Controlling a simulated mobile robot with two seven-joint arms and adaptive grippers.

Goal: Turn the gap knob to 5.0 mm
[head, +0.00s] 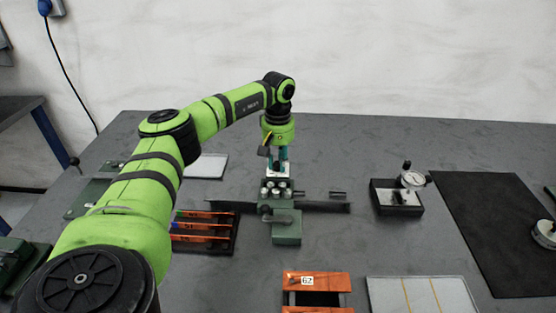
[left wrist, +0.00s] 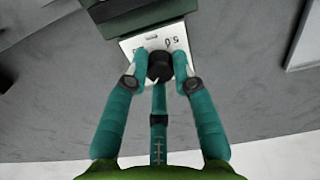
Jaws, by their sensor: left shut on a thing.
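The black gap knob (left wrist: 159,66) sits on a white dial plate (left wrist: 136,46) in the left wrist view. The marking "5.0" shows upside down on the plate just beyond the knob. My left gripper (left wrist: 160,74) has its teal fingers closed around the knob. In the head view my left gripper (head: 276,157) points down at the back of the small green machine (head: 286,232), and the knob is hidden there. I cannot read where the knob points. My right gripper is in neither view.
An orange-barred rack (head: 203,248) stands left of the machine. A dial gauge (head: 412,181) on a black block (head: 398,204) is to the right, beside a dark mat (head: 490,225). An orange holder (head: 317,281) marked 62 and a pale tray (head: 420,297) lie in front.

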